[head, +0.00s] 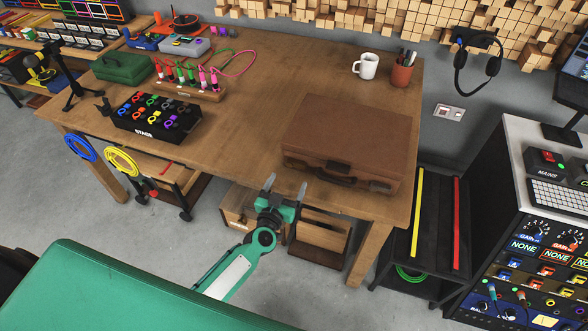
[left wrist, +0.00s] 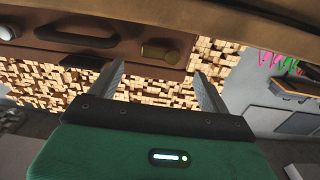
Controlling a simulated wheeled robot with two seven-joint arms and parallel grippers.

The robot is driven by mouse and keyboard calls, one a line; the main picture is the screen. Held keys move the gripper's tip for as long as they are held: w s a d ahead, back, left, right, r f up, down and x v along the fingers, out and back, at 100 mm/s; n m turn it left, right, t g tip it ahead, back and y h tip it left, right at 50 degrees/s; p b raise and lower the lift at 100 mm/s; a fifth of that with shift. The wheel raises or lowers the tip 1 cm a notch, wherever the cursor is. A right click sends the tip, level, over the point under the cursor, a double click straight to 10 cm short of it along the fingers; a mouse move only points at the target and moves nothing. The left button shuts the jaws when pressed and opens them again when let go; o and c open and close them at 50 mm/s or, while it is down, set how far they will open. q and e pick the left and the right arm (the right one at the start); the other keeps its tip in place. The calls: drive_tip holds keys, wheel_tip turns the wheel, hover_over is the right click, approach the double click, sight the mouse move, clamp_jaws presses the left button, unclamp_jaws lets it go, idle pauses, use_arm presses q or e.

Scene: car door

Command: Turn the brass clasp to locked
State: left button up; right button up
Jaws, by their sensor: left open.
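A brown case (head: 345,135) lies shut on the wooden workbench (head: 250,105), its dark handle (head: 330,179) facing the front edge. In the left wrist view the case front (left wrist: 120,22) fills the top left, with the brass clasp (left wrist: 160,52) beside the dark handle (left wrist: 85,41). The clasp lies roughly lengthwise along the case front. My left gripper (head: 286,186) is open and empty, just in front of the bench edge and the case. In the left wrist view its spread fingers (left wrist: 162,84) lie on either side of the clasp's line, apart from it. My right gripper is out of view.
A white mug (head: 365,66) and a pen cup (head: 401,73) stand behind the case. A black cable box (head: 157,117) and a green case (head: 123,68) are at the left. Drawers (head: 240,205) sit under the bench. The bench middle is clear.

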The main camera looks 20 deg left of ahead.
sight(295, 166)
use_arm(q)
drive_tip(key=shift+w+d, duration=0.1)
drive_tip(key=shift+w, duration=3.1)
drive_tip(key=c, duration=1)
